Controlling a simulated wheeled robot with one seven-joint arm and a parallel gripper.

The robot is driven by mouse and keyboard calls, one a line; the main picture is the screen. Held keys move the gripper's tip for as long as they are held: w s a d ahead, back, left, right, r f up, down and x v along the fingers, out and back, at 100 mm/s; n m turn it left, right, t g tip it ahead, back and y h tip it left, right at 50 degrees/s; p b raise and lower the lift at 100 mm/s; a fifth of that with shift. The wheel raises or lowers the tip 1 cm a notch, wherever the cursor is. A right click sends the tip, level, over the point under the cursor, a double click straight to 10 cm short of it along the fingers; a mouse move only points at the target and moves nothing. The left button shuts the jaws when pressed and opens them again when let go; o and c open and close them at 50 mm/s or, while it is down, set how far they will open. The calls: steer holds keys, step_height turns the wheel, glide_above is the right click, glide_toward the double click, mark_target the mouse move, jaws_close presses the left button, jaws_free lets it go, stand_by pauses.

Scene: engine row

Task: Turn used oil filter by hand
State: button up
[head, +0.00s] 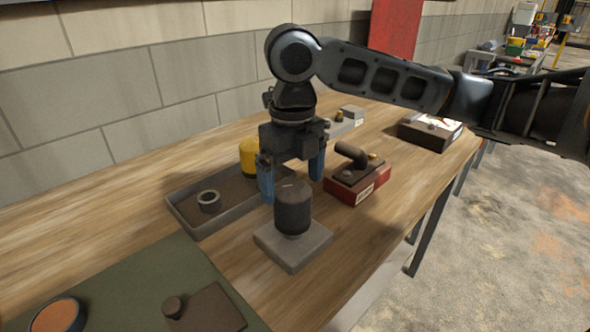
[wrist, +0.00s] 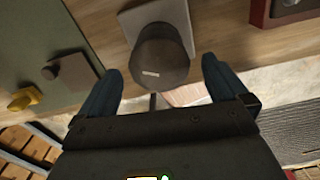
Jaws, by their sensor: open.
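The used oil filter (head: 293,208) is a dark, worn cylinder standing upright on a square grey block (head: 292,252) on the wooden bench. In the wrist view the filter (wrist: 160,57) shows from above, with a small pale mark on its top. My gripper (head: 293,180) points down with its two blue fingers open and apart. In the head view the fingers are at about the height of the filter's top, just behind it. In the wrist view the filter lies beyond the gap between the fingertips, and neither finger appears to touch it.
A grey tray (head: 199,235) behind holds a ring (head: 209,201) and a yellow canister (head: 249,157). A red box (head: 357,191) with a dark pipe fitting stands to the right. A green mat (head: 150,275) lies at front left. The front right bench strip is clear.

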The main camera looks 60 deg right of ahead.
mark_target(293, 205)
steer(key=shift+f, duration=3.1)
steer(key=shift+c, duration=0.3)
steer(key=c, duration=1.2)
steer(key=shift+f, duration=0.1)
steer(key=shift+c, duration=0.2)
steer(key=n+b, duration=0.1)
steer(key=n, duration=0.1)
steer(key=shift+n, duration=0.7)
steer(key=shift+b, duration=0.3)
